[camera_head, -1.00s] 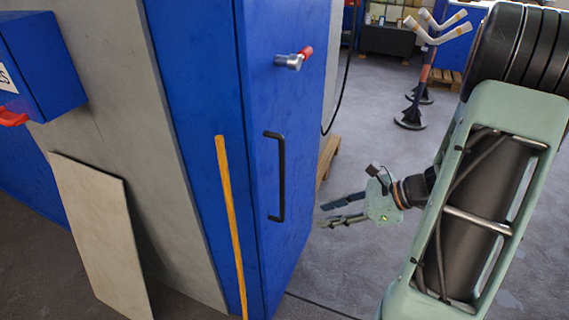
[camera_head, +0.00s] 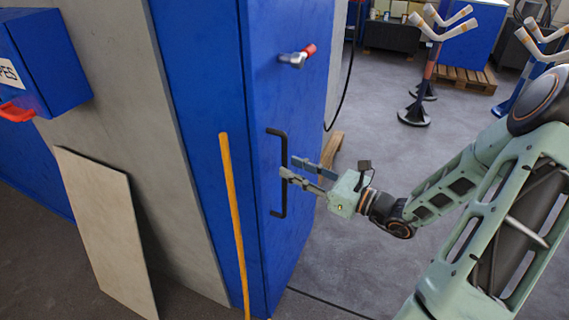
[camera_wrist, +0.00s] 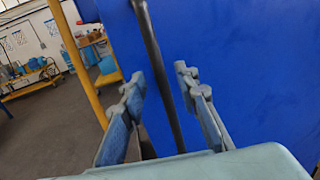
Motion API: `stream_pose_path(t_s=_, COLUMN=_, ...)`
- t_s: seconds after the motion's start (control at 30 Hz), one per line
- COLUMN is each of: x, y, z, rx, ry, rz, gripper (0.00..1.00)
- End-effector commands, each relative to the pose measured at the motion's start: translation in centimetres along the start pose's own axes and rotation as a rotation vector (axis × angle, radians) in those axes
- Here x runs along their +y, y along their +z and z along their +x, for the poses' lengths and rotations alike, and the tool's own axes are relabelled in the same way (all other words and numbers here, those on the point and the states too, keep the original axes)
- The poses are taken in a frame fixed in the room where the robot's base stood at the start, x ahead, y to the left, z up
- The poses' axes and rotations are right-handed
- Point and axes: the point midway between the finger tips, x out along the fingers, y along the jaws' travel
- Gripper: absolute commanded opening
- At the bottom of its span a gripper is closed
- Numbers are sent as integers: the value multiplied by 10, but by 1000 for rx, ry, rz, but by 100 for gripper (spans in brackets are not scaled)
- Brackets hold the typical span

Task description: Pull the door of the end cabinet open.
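The end cabinet's blue door (camera_head: 303,150) looks closed in the head view. It carries a black vertical bar handle (camera_head: 283,175) and, higher up, a metal latch with a red end (camera_head: 297,57). My gripper (camera_head: 288,168) is at the handle's middle height, fingers pointing at the door. In the wrist view my gripper (camera_wrist: 157,80) is open, and the handle (camera_wrist: 160,70) runs between the two fingers, nearer the viewer's far side at the tips. I cannot tell whether either finger touches it.
A yellow pole (camera_head: 233,220) stands close to the left of the handle; it also shows in the wrist view (camera_wrist: 76,65). A pale board (camera_head: 105,230) leans on the grey wall. Stands with white forked tops (camera_head: 425,75) are behind.

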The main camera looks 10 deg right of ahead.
Motion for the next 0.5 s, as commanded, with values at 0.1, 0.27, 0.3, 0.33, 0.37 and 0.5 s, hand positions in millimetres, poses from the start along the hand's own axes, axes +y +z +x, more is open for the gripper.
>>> stream_pose_path(t_s=0.1, x=0, y=0, z=19, rx=0, ry=2, rz=1, gripper=29)
stream_pose_path(t_s=0.27, x=0, y=0, z=32, rx=0, ry=1, rz=0, gripper=29)
stream_pose_path(t_s=0.3, x=0, y=0, z=34, rx=1, ry=1, rz=0, gripper=29)
stream_pose_path(t_s=0.33, x=0, y=0, z=35, rx=1, ry=0, rz=0, gripper=29)
stream_pose_path(t_s=0.37, x=0, y=0, z=35, rx=1, ry=0, rz=0, gripper=29)
stream_pose_path(t_s=0.5, x=0, y=0, z=36, rx=1, ry=0, rz=0, gripper=29)
